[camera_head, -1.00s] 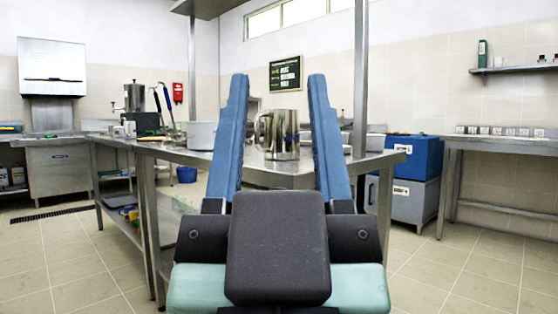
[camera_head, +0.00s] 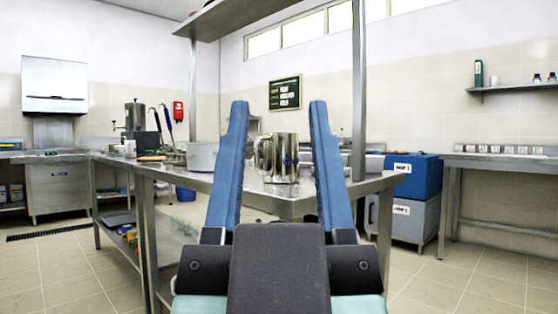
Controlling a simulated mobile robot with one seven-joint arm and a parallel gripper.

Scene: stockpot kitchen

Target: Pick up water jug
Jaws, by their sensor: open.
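A shiny metal jug (camera_head: 282,160) with a handle on its left side stands upright on the steel table (camera_head: 285,200), near its front corner. A small dark blue mark shows on its right side. I take it to be the water jug. My gripper (camera_head: 279,108) is open, with its two long blue fingers pointing up and forward. The jug shows in the gap between the fingers. The fingers are apart from each other and hold nothing. I cannot tell how far the jug lies beyond the fingertips.
A grey pot (camera_head: 202,156) stands on the table left of the jug. A post (camera_head: 359,90) and an overhead shelf (camera_head: 255,12) rise from the table. Blue and grey boxes (camera_head: 412,178) stand at the right. A side bench (camera_head: 500,165) lines the right wall. Floor is clear at front left.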

